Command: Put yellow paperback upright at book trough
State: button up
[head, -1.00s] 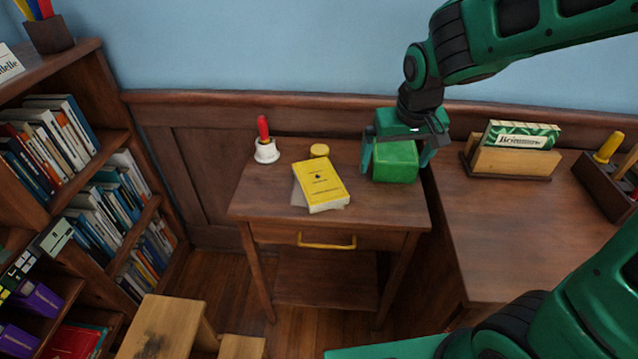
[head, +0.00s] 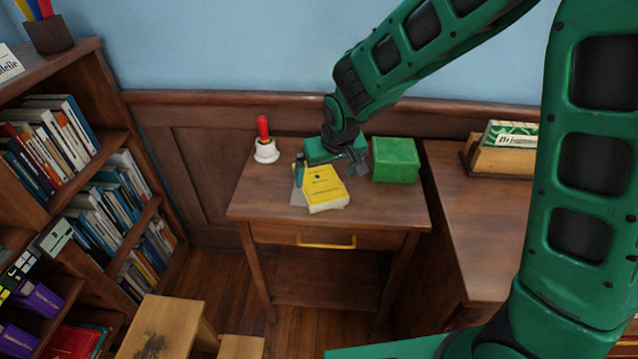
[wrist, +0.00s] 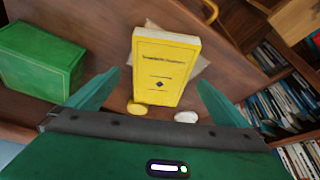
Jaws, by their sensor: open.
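The yellow paperback (head: 325,190) lies flat on the small wooden table (head: 385,205), on top of a grey flat item (head: 297,198). In the wrist view the yellow paperback (wrist: 164,70) lies ahead, between the lines of the fingers. My gripper (head: 329,172) is open and empty, above the book's far end; its fingers also show in the wrist view (wrist: 150,92). The likely book trough is a light wooden holder (head: 497,158) on the right desk, with a green-and-white item in it; my arm hides part of that desk.
A green box (head: 395,160) stands right of the book. A white bell with a red handle (head: 265,145) stands left at the back. A yellow round object (wrist: 136,109) lies near the book.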

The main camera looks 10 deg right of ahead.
aim_at(322, 185)
jog(key=shift+x, duration=2.2)
jog(key=shift+s, duration=0.15)
jog(key=c, duration=1.2)
jog(key=shift+c, duration=0.5)
jog(key=shift+r, duration=0.1)
